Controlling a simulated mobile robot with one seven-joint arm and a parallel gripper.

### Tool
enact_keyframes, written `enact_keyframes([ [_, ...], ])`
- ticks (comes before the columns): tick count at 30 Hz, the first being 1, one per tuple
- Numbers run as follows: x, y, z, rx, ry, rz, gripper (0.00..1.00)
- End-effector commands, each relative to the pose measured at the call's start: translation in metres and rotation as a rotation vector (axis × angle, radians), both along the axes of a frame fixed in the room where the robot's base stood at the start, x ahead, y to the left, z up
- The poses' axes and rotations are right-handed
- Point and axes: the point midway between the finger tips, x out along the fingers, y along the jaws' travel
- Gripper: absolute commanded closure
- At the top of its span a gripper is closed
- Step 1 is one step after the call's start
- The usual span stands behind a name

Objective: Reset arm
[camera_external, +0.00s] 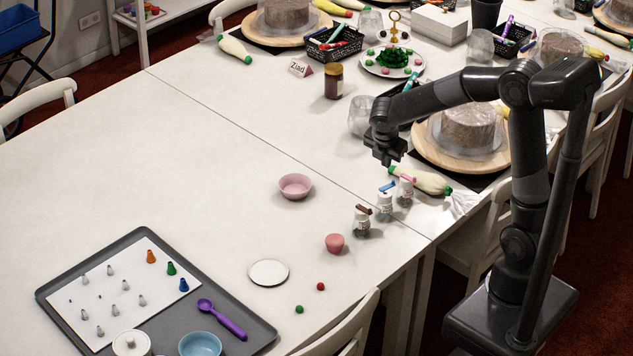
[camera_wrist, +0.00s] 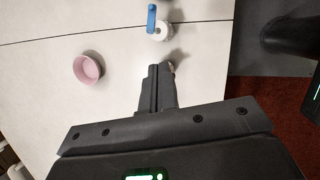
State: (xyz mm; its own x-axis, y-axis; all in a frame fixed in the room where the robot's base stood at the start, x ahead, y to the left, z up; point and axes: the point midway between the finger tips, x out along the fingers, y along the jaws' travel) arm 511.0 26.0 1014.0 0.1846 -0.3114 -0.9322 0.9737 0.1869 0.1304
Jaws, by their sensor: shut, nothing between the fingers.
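My gripper (camera_external: 385,158) is raised above the white table (camera_external: 180,140), in front of the cake turntable at the right. Its jaws are shut and empty. In the wrist view my gripper (camera_wrist: 158,72) shows as two dark fingers pressed together, pointing at the table. A small jar with a blue item on it (camera_wrist: 160,30) lies just beyond the fingertips in the wrist view. Another small object is partly hidden behind the fingers there.
Small jars (camera_external: 361,222) stand near the table edge. A cake turntable (camera_external: 425,150) and piping bag (camera_external: 420,180) lie close to my arm. A grey tray (camera_external: 55,290) is at lower left.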

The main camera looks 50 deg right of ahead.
Motion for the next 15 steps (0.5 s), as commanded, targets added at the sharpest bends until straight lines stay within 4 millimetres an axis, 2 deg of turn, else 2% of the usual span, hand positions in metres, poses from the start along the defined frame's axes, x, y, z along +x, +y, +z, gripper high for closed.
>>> enact_keyframes([
  [1,-0.012,-0.004,0.014,0.023,-0.042,-0.077,1.0],
  [6,-0.052,-0.015,0.047,0.129,-0.168,-0.371,1.0],
  [15,-0.124,-0.027,0.088,0.366,-0.361,-0.878,1.0],
])
